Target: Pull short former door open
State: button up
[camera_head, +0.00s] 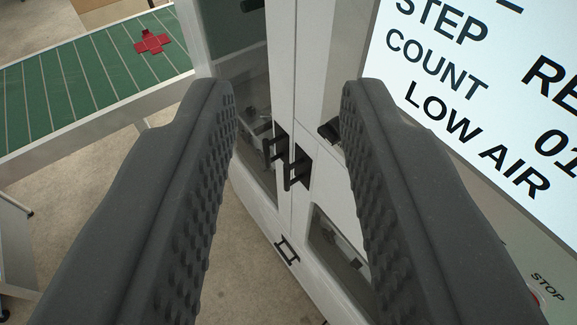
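My gripper (289,105) is open, with its two dark ribbed fingers wide apart on either side of the picture. Nothing is between the fingertips. Beyond them stands the white former with glazed doors. Two black handles sit side by side where the doors meet: a left handle (270,147) and a right handle (297,170). They show in the gap between the fingers, apart from both. The left glazed door (258,160) looks shut. The right finger hides part of the right door (338,245). I cannot tell which one is the short door.
A large lit display panel (480,80) with black text fills the upper right, close to the right finger. A red stop button (536,297) is at the lower right. A green conveyor (60,95) carrying a red cross-shaped blank (152,42) is at the left. Bare floor (75,215) lies below it.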

jog(key=w+a+f+m+t+y+p, duration=0.1)
jog(key=w+a+f, duration=0.35)
jog(key=w, duration=0.25)
jog(key=w+a+f+m+t+p, duration=0.1)
jog(key=w+a+f+m, duration=0.15)
jog(key=w+a, duration=0.35)
jog(key=w+a+f+t+y+p, duration=0.1)
jog(key=w+a+f, duration=0.25)
jog(key=w, duration=0.45)
jog(key=m+g+h+p, duration=0.4)
jog(key=m+g+h, duration=0.1)
jog(key=h, duration=0.9)
send_near(287, 172)
jog(key=x, duration=0.3)
jog(key=f+x, duration=0.1)
jog(key=x, duration=0.3)
jog(key=p+x, duration=0.1)
jog(key=x, duration=0.2)
jog(key=shift+w+f, duration=0.15)
jog(key=shift+w, duration=0.3)
